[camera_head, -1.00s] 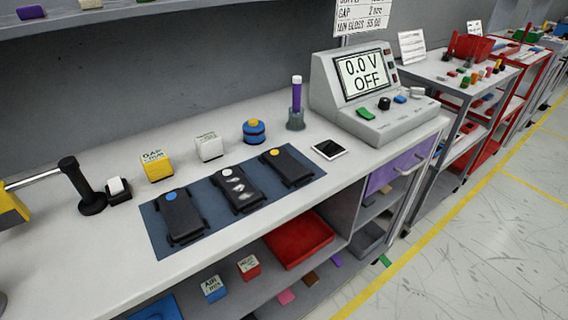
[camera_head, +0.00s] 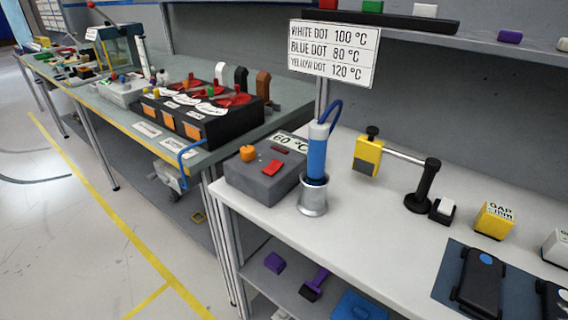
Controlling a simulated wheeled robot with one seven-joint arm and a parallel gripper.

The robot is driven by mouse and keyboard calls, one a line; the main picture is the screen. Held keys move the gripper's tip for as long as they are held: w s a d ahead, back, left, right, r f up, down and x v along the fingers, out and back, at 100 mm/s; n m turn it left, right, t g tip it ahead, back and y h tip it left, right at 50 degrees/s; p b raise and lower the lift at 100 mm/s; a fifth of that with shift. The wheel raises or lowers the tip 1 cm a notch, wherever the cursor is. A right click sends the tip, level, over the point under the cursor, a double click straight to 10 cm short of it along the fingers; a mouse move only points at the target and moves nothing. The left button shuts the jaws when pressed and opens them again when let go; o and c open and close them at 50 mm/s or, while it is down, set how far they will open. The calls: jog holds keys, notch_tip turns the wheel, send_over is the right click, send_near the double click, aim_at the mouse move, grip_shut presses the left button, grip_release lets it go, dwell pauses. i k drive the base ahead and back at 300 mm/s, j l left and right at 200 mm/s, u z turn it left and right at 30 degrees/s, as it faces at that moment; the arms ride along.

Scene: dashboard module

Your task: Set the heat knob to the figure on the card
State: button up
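The orange heat knob (camera_head: 247,153) is on top of a grey control box (camera_head: 262,180) at the left end of the white bench. The box's display (camera_head: 288,142) reads 60 °C, and a red switch (camera_head: 271,167) is beside the knob. The card (camera_head: 334,52) above the bench reads white dot 100 °C, blue dot 80 °C, yellow dot 120 °C. A black module (camera_head: 479,283) with a blue dot (camera_head: 487,258) lies at lower right; another module (camera_head: 553,303) is cut off by the picture edge. My gripper is not in view.
A blue-handled tool (camera_head: 317,152) stands in a metal holder (camera_head: 314,199) right of the box, its cable rising close behind. The bench front between holder and dark mat (camera_head: 447,290) is clear.

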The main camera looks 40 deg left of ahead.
aim_at(247, 151)
jog(key=u, duration=1.25)
